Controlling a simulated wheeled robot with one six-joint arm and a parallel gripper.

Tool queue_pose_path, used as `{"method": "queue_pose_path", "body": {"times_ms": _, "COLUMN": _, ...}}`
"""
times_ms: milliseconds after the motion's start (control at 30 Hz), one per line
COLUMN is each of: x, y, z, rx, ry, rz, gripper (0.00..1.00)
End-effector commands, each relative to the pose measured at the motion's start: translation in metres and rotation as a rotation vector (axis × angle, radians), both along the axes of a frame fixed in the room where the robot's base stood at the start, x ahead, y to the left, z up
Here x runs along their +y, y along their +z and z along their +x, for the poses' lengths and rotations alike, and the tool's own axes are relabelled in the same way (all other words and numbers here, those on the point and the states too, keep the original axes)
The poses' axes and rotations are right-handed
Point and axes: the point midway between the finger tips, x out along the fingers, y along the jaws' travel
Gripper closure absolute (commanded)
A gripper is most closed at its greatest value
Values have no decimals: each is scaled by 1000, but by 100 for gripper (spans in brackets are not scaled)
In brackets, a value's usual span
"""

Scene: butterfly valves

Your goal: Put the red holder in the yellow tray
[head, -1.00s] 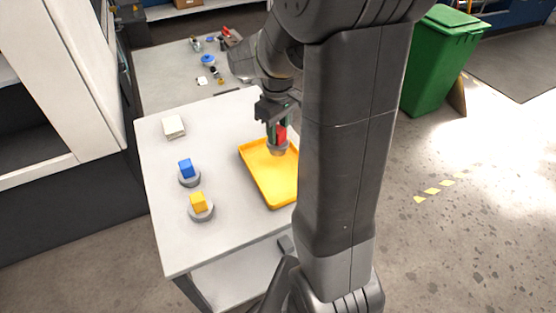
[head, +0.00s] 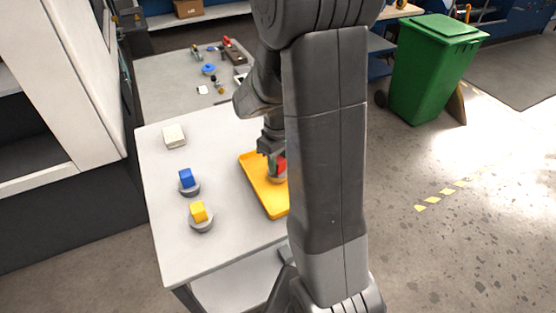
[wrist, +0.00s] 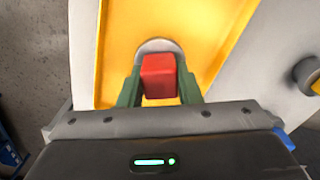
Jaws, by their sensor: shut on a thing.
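The red holder has a red block top (wrist: 159,76) on a round grey base (wrist: 158,46). In the head view the red holder (head: 281,165) shows at the left edge of my arm, over the yellow tray (head: 262,194). My gripper (wrist: 160,90) is shut on the red block, with a green finger on each side. The holder looks upright, and its base is within the tray's outline. I cannot tell whether the base touches the tray floor. The tray also fills much of the wrist view (wrist: 118,40). My arm hides the tray's right part in the head view.
On the same white table (head: 225,255) stand a blue-topped holder (head: 187,181), a yellow-topped holder (head: 200,215) and a small white box (head: 174,135). A further table (head: 165,80) holds several small parts. A green bin (head: 433,70) stands on the floor at right.

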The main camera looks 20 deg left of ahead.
Motion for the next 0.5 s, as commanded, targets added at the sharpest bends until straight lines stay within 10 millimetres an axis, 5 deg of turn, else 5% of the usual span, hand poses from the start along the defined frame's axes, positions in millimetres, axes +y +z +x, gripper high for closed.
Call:
{"method": "queue_pose_path", "body": {"times_ms": 67, "x": 0, "y": -3, "z": 0, "rx": -2, "ry": 0, "rz": 2, "gripper": 100}}
{"method": "queue_pose_path", "body": {"times_ms": 100, "x": 0, "y": -2, "z": 0, "rx": 0, "ry": 0, "rz": 0, "gripper": 63}}
{"method": "queue_pose_path", "body": {"times_ms": 200, "x": 0, "y": -2, "z": 0, "rx": 0, "ry": 0, "rz": 0, "gripper": 47}}
{"method": "queue_pose_path", "body": {"times_ms": 500, "x": 0, "y": 0, "z": 0, "rx": 0, "ry": 0, "rz": 0, "gripper": 47}}
